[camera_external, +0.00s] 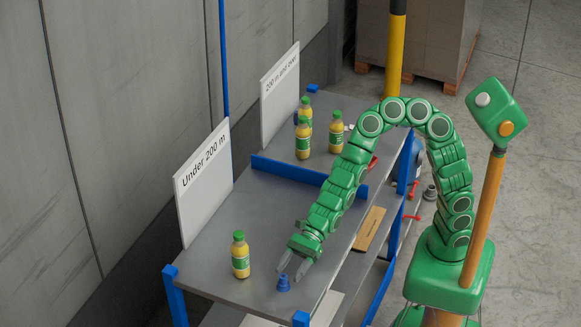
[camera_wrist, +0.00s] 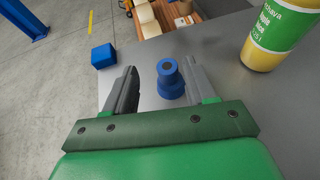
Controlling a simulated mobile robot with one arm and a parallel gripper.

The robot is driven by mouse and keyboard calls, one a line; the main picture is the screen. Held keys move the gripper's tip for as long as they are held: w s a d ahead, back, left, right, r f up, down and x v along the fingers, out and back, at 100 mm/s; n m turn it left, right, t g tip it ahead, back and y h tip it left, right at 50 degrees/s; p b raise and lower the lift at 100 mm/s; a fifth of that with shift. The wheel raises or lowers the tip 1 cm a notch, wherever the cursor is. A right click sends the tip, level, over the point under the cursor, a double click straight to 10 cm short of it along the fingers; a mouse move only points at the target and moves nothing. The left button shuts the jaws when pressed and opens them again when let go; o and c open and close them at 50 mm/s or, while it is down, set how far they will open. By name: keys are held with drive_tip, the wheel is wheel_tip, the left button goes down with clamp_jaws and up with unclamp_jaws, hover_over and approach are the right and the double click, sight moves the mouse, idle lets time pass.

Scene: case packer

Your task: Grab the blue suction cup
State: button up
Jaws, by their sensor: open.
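The blue suction cup (camera_external: 283,283) stands upright on the grey table top near its front edge. In the wrist view the blue suction cup (camera_wrist: 170,80) shows a round top with a dark hole and a wider base. My gripper (camera_external: 292,269) is open and low over the table, with its fingertips at the cup. In the wrist view my gripper (camera_wrist: 158,72) has one grey finger on each side of the cup. The right finger looks closer to the cup than the left one. I cannot tell whether either finger touches it.
A yellow bottle with a green cap (camera_external: 240,256) stands left of the cup; it is at the upper right in the wrist view (camera_wrist: 274,35). Several more bottles (camera_external: 303,138) stand beyond the blue divider (camera_external: 290,170). A white sign (camera_external: 203,180) rises along the table's left side.

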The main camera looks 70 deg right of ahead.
sight(281, 282)
drive_tip(key=shift+w+a+f, duration=0.35)
drive_tip(key=shift+a+f, duration=0.3)
drive_tip(key=shift+a, duration=0.05)
drive_tip(key=shift+f+x, duration=0.25)
drive_tip(key=shift+x, duration=1.4)
drive_tip(key=shift+w+d, duration=0.1)
drive_tip(key=shift+w, duration=0.05)
clamp_jaws()
drive_tip(key=shift+r, duration=0.1)
